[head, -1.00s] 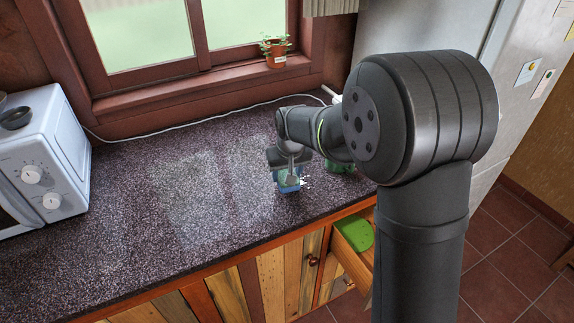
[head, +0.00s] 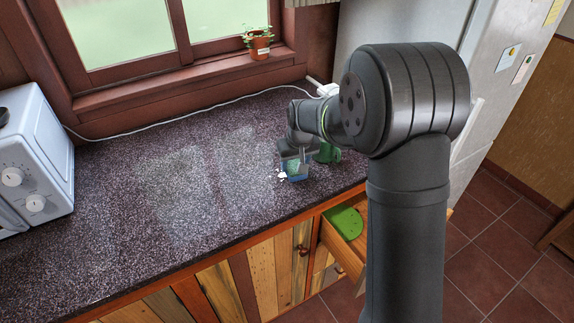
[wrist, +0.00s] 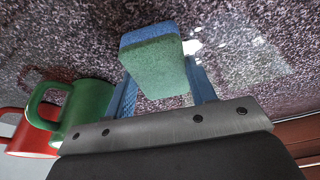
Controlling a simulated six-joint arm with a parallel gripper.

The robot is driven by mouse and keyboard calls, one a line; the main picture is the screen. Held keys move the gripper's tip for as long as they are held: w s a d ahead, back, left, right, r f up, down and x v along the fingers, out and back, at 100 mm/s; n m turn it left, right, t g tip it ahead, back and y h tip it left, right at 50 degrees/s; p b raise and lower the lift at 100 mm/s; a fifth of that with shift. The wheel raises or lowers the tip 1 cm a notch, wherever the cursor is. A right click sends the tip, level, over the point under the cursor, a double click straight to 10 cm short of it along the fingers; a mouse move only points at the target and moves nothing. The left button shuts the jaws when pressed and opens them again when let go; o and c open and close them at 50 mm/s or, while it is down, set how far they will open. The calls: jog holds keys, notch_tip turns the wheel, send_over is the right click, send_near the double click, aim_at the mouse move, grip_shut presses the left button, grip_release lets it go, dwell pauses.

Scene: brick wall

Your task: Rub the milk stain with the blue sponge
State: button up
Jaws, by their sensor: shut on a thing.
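The sponge (wrist: 160,68), blue on one side and green on the other, is held between the two blue fingers of my gripper (wrist: 165,92) in the wrist view. In the head view the sponge (head: 296,171) is low at the countertop, under my gripper (head: 297,160). Whether it presses on the surface is hard to tell. The white milk stain (wrist: 194,47) shows beside the sponge's right side in the wrist view. In the head view a white bit of the stain (head: 281,174) shows at the sponge's left edge. The sponge may hide part of it.
A green mug (wrist: 88,108) stands close to my gripper, with a red mug (wrist: 28,132) beyond it. A microwave (head: 35,155) stands at the left. An open drawer (head: 345,235) holds a green item. A white cable runs along the wall. The counter's middle is clear.

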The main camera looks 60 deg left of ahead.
jog(key=shift+w, duration=0.5)
jog(key=shift+s+f, duration=0.1)
jog(key=shift+s, duration=3.6)
jog(key=shift+s+r, duration=0.15)
jog(key=shift+r, duration=0.45)
jog(key=shift+s+r, duration=0.15)
jog(key=shift+r, duration=3.3)
